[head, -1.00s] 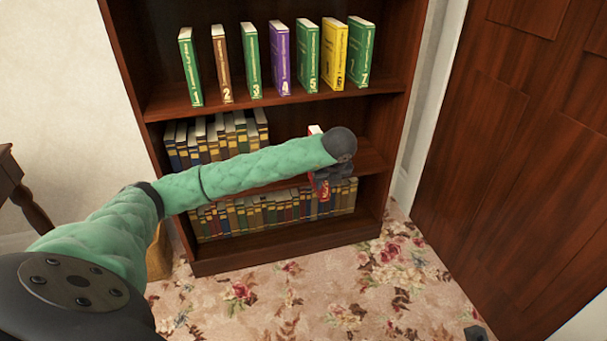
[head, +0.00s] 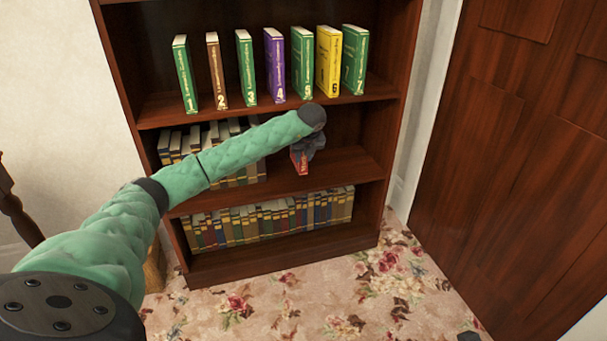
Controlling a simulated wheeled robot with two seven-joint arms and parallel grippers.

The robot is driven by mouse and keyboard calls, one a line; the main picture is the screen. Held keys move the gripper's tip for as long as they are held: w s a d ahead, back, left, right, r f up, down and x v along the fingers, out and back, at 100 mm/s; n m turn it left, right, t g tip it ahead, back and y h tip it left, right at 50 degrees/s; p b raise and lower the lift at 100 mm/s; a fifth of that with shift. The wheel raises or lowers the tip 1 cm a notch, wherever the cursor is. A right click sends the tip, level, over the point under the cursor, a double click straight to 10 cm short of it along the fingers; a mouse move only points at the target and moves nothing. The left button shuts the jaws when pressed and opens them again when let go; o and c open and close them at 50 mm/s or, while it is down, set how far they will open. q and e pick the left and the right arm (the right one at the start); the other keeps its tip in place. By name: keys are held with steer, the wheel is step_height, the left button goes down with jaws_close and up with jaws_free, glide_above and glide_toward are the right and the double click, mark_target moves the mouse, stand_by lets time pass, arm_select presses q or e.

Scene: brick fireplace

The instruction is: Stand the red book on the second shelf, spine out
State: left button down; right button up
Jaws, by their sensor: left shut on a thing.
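The red book (head: 299,162) is at the middle shelf of the bookcase, to the right of a row of books on that shelf. It looks roughly upright with a red narrow side facing out; my gripper and forearm hide its upper part. My left gripper (head: 308,148) is shut on the red book from above and right. I cannot tell whether the book's lower edge touches the middle shelf (head: 345,165).
Several numbered books (head: 302,65) stand spaced along the shelf above. A row of older books (head: 270,217) fills much of the bottom shelf. The middle shelf is bare right of the red book. A wooden door (head: 520,140) stands at right, with flowered carpet (head: 300,300) in front.

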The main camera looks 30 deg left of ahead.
mark_target(304, 170)
arm_select(q)
step_height(304, 170, down, 7)
steer(key=shift+w+a+r+b, duration=0.1)
steer(key=shift+r+b, duration=0.1)
steer(key=shift+b, duration=0.55)
steer(key=shift+w+a+f, duration=0.15)
steer(key=shift+f, duration=0.05)
steer(key=c, duration=1.1)
jaws_free()
steer(key=shift+p+v, duration=0.65)
steer(key=shift+v, duration=3.15)
